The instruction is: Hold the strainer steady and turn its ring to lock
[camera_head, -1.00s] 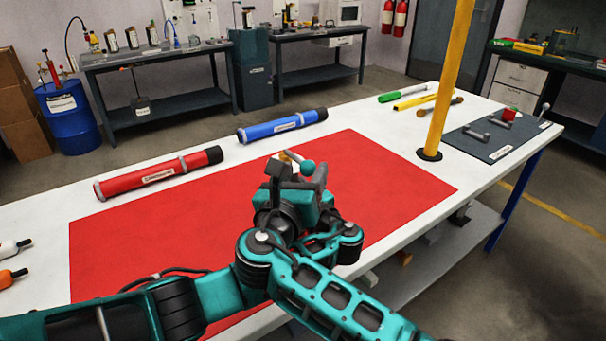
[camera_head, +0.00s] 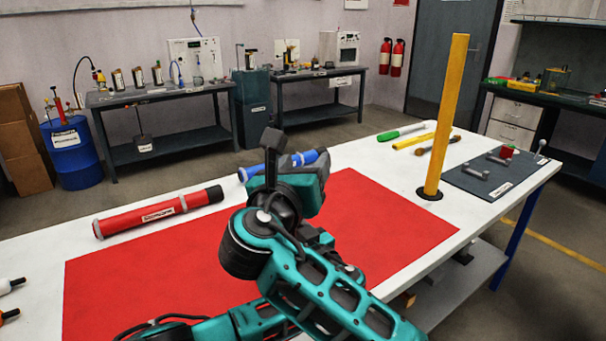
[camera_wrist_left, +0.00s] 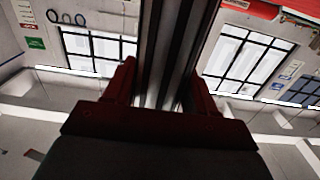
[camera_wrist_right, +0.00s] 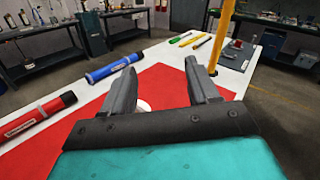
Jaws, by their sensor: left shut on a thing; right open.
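My right gripper (camera_head: 287,158) is raised over the red mat (camera_head: 390,220), its jaws apart. In the right wrist view its two grey fingers (camera_wrist_right: 160,72) stand open with nothing gripped between them. A small white rounded thing (camera_wrist_right: 143,105) shows partly behind the left finger; I cannot tell whether it is part of the strainer. My left gripper (camera_wrist_left: 160,92) shows only in its wrist view, shut on a long dark, striped thing (camera_wrist_left: 175,40) that extends up out of the picture. I cannot identify that thing for certain. No strainer or ring can be clearly made out.
A red tube (camera_head: 158,212) and a blue tube (camera_head: 312,156) lie along the table's far side. A yellow post (camera_head: 445,115) stands at the right. The mat's right part is clear.

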